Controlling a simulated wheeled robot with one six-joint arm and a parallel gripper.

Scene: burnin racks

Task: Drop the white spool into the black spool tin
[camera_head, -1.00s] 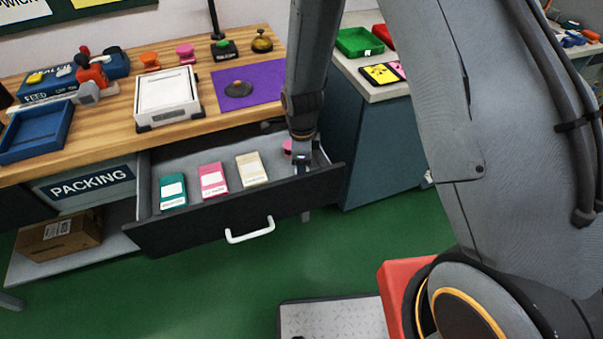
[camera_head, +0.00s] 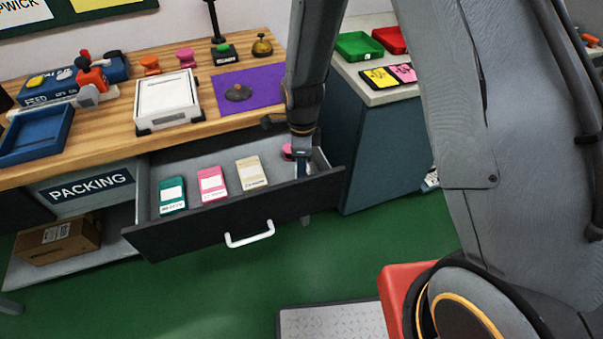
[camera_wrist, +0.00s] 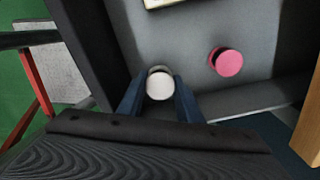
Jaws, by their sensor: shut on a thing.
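The white spool (camera_wrist: 160,84) stands between the two fingers of my gripper (camera_wrist: 158,88) in the wrist view, its round top facing the camera. My gripper is shut on it, inside the open drawer near its right end. In the head view my gripper (camera_head: 302,170) is partly hidden by the drawer front, and the white spool does not show. I cannot pick out a black spool tin for sure in either view.
A pink spool (camera_wrist: 229,62) stands in the drawer close to my gripper. Teal, pink and cream boxes lie in the drawer (camera_head: 232,218). The bench above holds a white tray (camera_head: 167,101), a purple mat (camera_head: 265,82), a blue tray (camera_head: 37,136) and orange and pink spools.

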